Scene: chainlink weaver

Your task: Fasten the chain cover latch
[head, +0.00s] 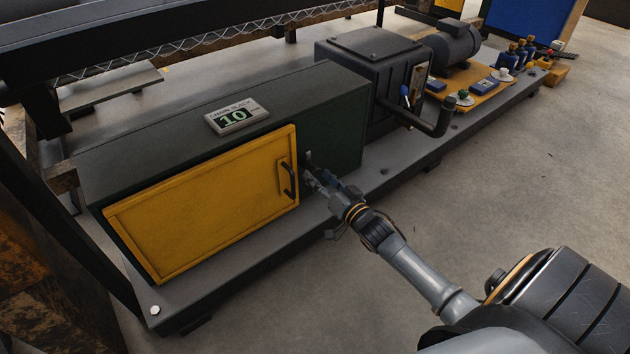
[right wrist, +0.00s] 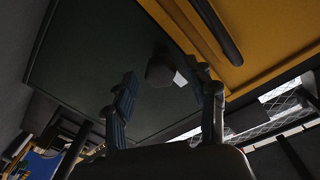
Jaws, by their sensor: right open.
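The yellow chain cover (head: 200,205) sits flat on the front of the dark green box (head: 330,135), with a black handle (head: 288,182) near its right edge. A small dark latch (head: 308,158) stands on the box just right of the cover. My right gripper (head: 316,180) is at the latch. In the right wrist view my open fingers (right wrist: 166,104) stand either side of a dark knob (right wrist: 160,70) with a pale spot. The yellow cover (right wrist: 275,38) and its handle (right wrist: 216,30) are above right. I cannot tell whether the fingers touch the knob. My left gripper is not in view.
A display reading 10 (head: 236,117) sits on top of the box. A dark housing (head: 375,70) with a bent black bar (head: 437,120) stands to the right on the grey bench (head: 225,270). A motor (head: 452,45) is beyond. The floor in front is clear.

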